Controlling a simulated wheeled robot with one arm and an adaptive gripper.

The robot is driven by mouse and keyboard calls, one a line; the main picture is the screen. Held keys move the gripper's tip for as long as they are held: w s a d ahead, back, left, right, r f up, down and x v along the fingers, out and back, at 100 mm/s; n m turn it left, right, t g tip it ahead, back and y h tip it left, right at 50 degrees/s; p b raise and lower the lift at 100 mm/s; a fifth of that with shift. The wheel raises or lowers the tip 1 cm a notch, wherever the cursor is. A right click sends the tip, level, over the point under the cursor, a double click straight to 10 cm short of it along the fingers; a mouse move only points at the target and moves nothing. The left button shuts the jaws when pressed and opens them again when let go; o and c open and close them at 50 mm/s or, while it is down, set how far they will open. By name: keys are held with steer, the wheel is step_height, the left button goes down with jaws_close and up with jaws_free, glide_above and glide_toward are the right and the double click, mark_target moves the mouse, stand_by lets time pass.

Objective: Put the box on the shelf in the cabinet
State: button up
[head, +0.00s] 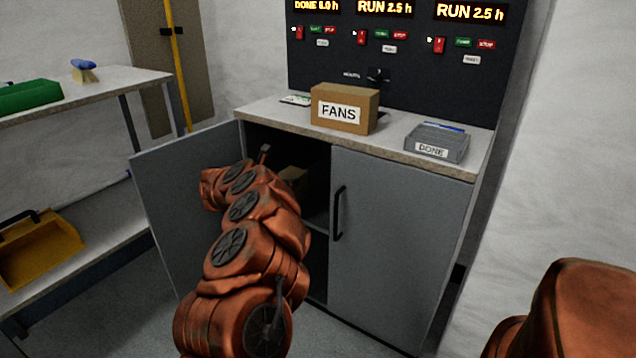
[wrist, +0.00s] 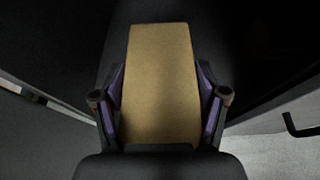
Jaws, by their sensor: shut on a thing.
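In the wrist view a plain tan box (wrist: 160,85) sits between the two fingers of my gripper (wrist: 160,108), which is shut on it. In the head view a small part of a tan box (head: 295,178) shows inside the grey cabinet (head: 400,235), beyond my orange arm. My gripper is hidden there behind the arm. The cabinet's left door (head: 180,185) stands open and its right door is shut. A shelf edge (head: 317,229) shows partway down in the dark opening. I cannot tell whether the box touches the shelf.
On the cabinet top stand a cardboard box marked FANS (head: 342,108) and a grey tray marked DONE (head: 437,142). A dark panel with lit displays (head: 400,50) is behind. At left is a bench with a green bin (head: 28,96) and a yellow dustpan (head: 40,248) below.

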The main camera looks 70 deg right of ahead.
steer(key=s+d, duration=0.3)
steer(key=d, duration=1)
step_height(320, 180, down, 7)
steer(key=d+b, duration=0.2)
steer(key=b, duration=0.1)
steer(key=shift+b, duration=0.3)
steer(key=shift+r, duration=0.1)
steer(key=shift+s+f, duration=0.1)
steer(key=shift+f, duration=0.1)
steer(key=o, duration=1.5)
steer(key=shift+c, duration=0.2)
